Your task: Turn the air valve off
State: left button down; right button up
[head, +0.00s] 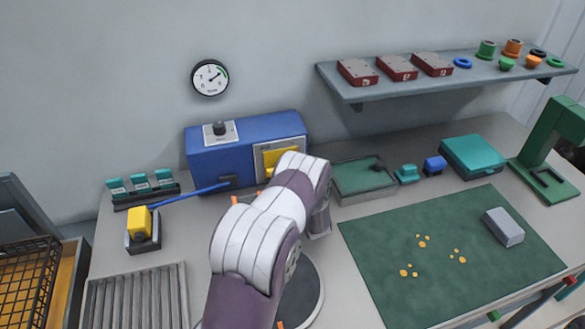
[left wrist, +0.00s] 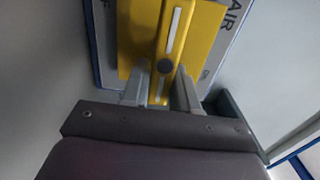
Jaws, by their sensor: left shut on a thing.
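The air valve is a yellow handle (left wrist: 174,38) with a white stripe and a dark round pivot, in front of a yellow backing on a panel lettered AIR. In the left wrist view my left gripper (left wrist: 161,96) has one finger on each side of the handle's end and is shut on it. In the head view the yellow of the valve (head: 270,162) shows at the right of the blue box (head: 220,160). My left arm covers part of it there and hides the fingers. My right gripper is not in view.
A pressure gauge (head: 210,78) hangs on the wall above the box, its needle toward the upper right. A black knob (head: 219,128) sits on the box. A blue rod (head: 188,194) and yellow block (head: 140,222) are at left. A green mat (head: 385,245) lies at right.

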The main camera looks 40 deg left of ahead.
pick_arm(q)
jog(key=c, duration=1)
grip_release()
jog(key=shift+o, duration=0.2)
jog(key=b+v, duration=0.1)
jog(key=v, duration=1.1)
jog(key=shift+s+d+b, duration=0.15)
jog(key=shift+d+b, duration=0.15)
jog(key=shift+b, duration=0.05)
